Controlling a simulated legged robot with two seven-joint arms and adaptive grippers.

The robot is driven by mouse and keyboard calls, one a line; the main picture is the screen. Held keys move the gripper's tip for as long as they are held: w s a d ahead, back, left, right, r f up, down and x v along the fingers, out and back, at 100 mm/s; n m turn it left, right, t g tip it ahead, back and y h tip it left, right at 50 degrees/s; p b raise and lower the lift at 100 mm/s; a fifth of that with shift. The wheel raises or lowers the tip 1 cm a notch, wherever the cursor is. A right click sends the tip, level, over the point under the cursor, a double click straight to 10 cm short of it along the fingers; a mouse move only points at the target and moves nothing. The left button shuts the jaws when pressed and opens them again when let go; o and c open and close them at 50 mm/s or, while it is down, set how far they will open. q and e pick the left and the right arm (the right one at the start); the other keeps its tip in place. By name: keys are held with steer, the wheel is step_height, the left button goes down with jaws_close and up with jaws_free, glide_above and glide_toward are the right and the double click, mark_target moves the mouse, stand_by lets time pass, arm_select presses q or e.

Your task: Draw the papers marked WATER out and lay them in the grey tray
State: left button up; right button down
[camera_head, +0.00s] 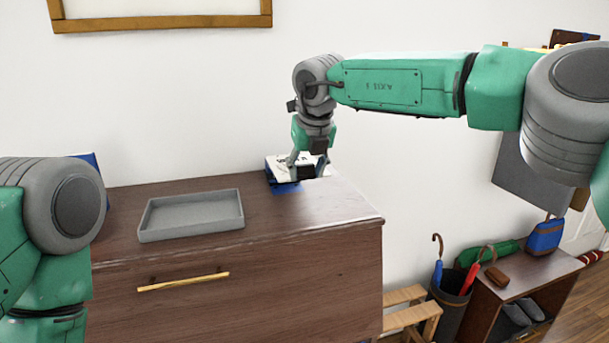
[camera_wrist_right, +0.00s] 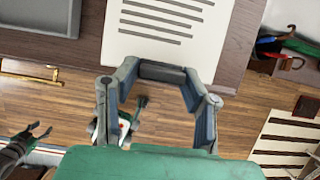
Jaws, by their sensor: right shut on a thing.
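My right gripper (camera_head: 306,166) is low over the back right of the dresser top, among white papers and a blue holder (camera_head: 284,187). In the right wrist view its fingertips (camera_wrist_right: 162,73) are shut on the edge of a white paper (camera_wrist_right: 158,30) printed with dark lines. No WATER mark can be read on it. The shallow grey tray (camera_head: 192,214) lies empty on the dresser, left of the papers; part of it shows in the right wrist view (camera_wrist_right: 45,18). My left gripper (camera_wrist_right: 28,138) shows only in the right wrist view, fingers apart and empty.
The dark wooden dresser (camera_head: 290,262) has a brass handle (camera_head: 183,283) in front. Bare top lies between tray and papers. A wall stands behind. At right are an umbrella bin (camera_head: 450,301) and a low shoe bench (camera_head: 540,271).

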steer(key=shift+s+d+r+b, duration=0.25)
steer(key=shift+s+b, duration=0.2)
steer(key=shift+s, duration=0.25)
steer(key=shift+s+d+r+b, duration=0.1)
steer(key=shift+s+r+b, duration=0.3)
steer(key=shift+s, duration=0.3)
steer(key=shift+f, duration=0.1)
step_height(320, 180, up, 6)
steer(key=p, duration=0.7)
